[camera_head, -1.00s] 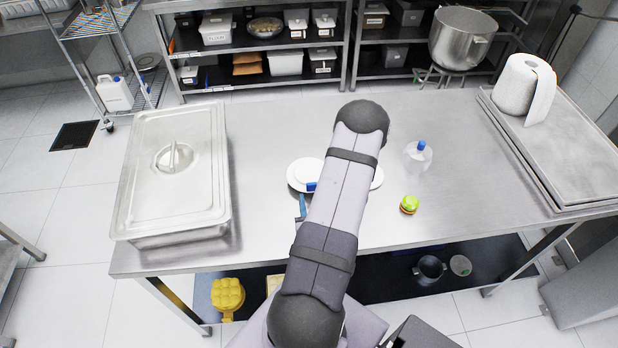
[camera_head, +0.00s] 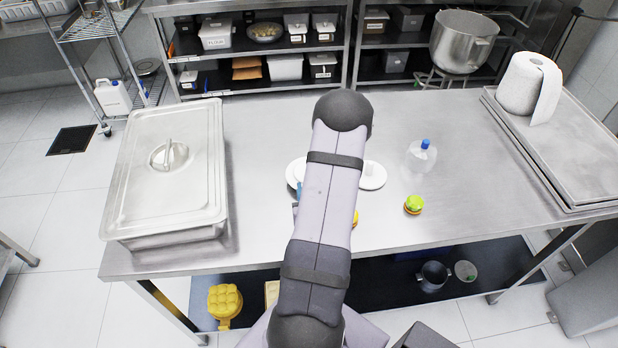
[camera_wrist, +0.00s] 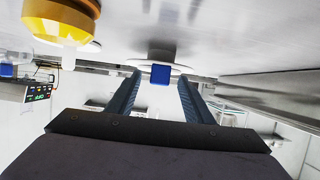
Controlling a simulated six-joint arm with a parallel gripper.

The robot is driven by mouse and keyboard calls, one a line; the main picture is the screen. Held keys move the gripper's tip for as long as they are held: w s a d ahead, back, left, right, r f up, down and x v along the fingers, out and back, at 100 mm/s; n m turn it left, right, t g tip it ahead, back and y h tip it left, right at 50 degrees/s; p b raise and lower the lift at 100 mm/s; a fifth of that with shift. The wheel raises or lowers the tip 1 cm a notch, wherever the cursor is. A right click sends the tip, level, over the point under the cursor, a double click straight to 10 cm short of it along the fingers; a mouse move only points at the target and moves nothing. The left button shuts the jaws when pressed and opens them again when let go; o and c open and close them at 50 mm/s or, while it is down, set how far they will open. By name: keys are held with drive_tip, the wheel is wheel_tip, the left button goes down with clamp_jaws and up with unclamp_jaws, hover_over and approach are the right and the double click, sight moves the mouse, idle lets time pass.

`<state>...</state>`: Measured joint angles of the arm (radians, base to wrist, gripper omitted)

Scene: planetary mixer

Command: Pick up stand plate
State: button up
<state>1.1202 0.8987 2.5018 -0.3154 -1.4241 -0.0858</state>
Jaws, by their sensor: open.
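In the wrist view, a round pale plate on a grey stem, seemingly the stand plate (camera_wrist: 137,65), appears upside down beyond the fingertips. A blue block (camera_wrist: 160,75) shows in front of it, between the fingers. My gripper (camera_wrist: 160,82) is open, with its two dark blue fingers spread and nothing clearly held. In the head view, white dishes show on both sides of my arm: one on the left (camera_head: 292,173) and one on the right (camera_head: 376,181). My arm hides their middle, so I cannot tell which is the stand plate.
A yellow-orange object (camera_wrist: 62,22) is close at the wrist view's upper left.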

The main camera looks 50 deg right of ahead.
drive_tip(key=shift+w+d+f, duration=0.1)
drive_tip(key=shift+w+d, duration=0.05)
drive_tip(key=shift+w, duration=0.05)
drive_tip(key=shift+c, duration=0.6)
clamp_jaws()
drive_tip(key=shift+r, duration=0.2)
drive_tip(key=shift+r, duration=0.9)
wheel_tip(320, 180, up, 8)
drive_tip(key=p, duration=0.6)
